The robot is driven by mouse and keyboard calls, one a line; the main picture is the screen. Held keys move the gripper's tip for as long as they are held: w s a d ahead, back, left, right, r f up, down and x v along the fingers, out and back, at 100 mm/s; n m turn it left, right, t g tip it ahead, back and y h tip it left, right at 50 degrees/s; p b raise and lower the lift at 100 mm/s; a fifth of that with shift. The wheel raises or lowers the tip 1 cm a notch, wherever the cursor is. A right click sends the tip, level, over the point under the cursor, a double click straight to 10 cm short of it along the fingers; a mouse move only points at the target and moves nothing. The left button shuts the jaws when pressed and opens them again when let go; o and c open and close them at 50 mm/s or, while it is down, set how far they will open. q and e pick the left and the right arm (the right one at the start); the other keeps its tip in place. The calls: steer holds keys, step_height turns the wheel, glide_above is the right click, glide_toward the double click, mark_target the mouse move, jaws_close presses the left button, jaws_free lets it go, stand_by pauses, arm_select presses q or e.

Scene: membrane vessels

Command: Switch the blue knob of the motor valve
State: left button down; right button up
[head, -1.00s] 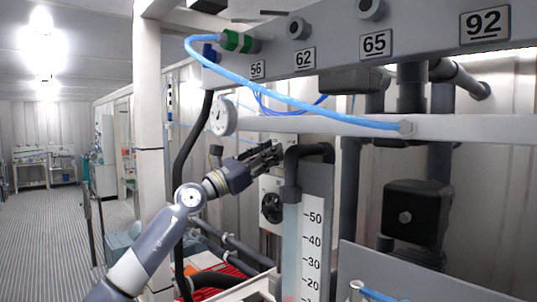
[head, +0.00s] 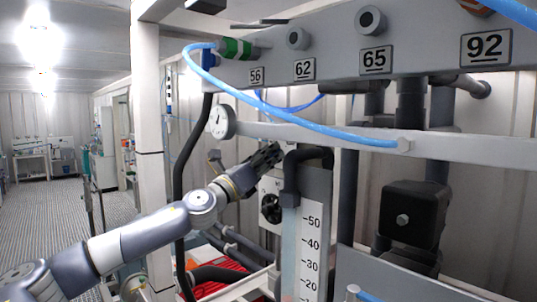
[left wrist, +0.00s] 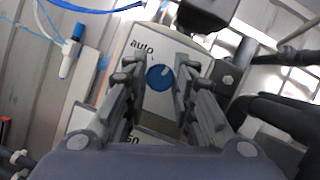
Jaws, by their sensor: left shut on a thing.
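The motor valve shows in the left wrist view as a light grey housing (left wrist: 190,48) marked "auto", with a round blue knob (left wrist: 159,77) on its face. My left gripper (left wrist: 155,76) has one finger on each side of the blue knob and is shut on it. In the head view, my left gripper (head: 268,157) reaches to the top of the pale valve box (head: 268,188) behind the level gauge. The blue knob is hidden there. My right gripper is in neither view.
The level gauge (head: 312,235) and a dark bent pipe (head: 291,175) stand just right of the gripper. A black hose (head: 190,150) and a white post (head: 148,120) are on its left. A blue hose (head: 285,113) and a grey rail (head: 330,132) cross above.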

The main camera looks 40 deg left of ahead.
arm_select(q)
steer(key=shift+d+r+n+g+y, duration=0.1)
steer(key=shift+n+g+y, duration=0.6)
steer(key=shift+n, duration=1.75)
steer(key=shift+a+r+n+g+y, duration=0.15)
steer(key=shift+n+g+y, duration=0.55)
steer(key=shift+n, duration=1.7)
steer(key=shift+d+r+n+g+y, duration=0.15)
steer(key=shift+n+g+y, duration=0.55)
steer(key=shift+n, duration=1.75)
steer(key=c, duration=1.4)
jaws_free()
steer(key=shift+o, duration=0.3)
steer(key=shift+f, duration=0.15)
steer(key=shift+s, duration=0.1)
